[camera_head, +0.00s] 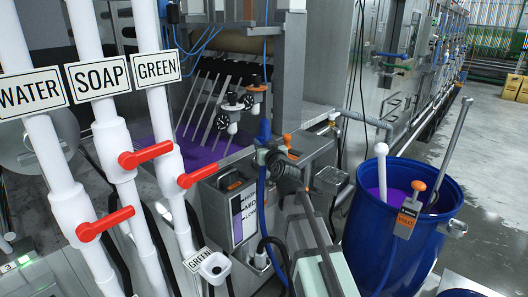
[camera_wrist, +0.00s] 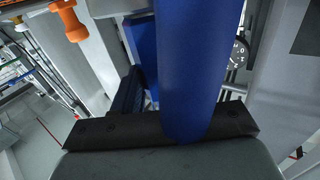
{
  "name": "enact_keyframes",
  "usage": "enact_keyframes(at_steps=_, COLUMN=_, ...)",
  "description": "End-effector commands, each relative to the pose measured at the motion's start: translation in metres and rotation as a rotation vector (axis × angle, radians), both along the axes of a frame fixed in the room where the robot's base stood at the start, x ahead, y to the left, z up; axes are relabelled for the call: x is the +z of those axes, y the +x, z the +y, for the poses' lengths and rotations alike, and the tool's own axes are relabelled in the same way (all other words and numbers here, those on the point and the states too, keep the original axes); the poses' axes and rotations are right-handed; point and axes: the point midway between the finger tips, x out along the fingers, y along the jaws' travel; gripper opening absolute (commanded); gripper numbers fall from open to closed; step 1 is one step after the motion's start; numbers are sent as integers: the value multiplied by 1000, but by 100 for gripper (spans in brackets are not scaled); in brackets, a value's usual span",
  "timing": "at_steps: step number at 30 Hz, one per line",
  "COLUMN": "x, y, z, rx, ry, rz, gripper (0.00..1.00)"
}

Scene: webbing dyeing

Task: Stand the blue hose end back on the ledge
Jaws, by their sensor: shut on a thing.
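My gripper (camera_head: 268,158) is at the centre of the head view, shut on the blue hose (camera_head: 262,190). The hose stands roughly upright in the jaws; its upper part shows above the gripper and its lower part hangs in front of the machine. In the wrist view the blue hose (camera_wrist: 190,70) is a thick tube rising from the dark jaw (camera_wrist: 110,130). A grey metal ledge (camera_head: 318,146) lies just right of and behind my gripper. My gripper and arm hide part of it, and I cannot tell whether the hose touches it.
A blue barrel (camera_head: 435,235) with purple liquid stands at right. White pipes with red valve handles (camera_head: 145,154) stand at left. Purple liquid (camera_head: 205,150) lies in the machine trough behind. An orange-topped fitting (camera_wrist: 72,22) shows in the wrist view. Open floor lies far right.

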Motion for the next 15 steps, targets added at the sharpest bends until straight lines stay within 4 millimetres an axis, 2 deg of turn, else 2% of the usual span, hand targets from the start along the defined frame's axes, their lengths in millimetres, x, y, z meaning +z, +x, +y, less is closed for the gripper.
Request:
enact_keyframes(at_steps=1, x=10, y=1, z=0, rx=0, ry=0, rz=-3, gripper=0)
enact_keyframes(at_steps=6, x=35, y=1, z=0, rx=-1, ry=0, rz=-3, gripper=0)
enact_keyframes(at_steps=15, x=62, y=1, z=-2, rx=-3, ry=-1, rz=-1, gripper=0)
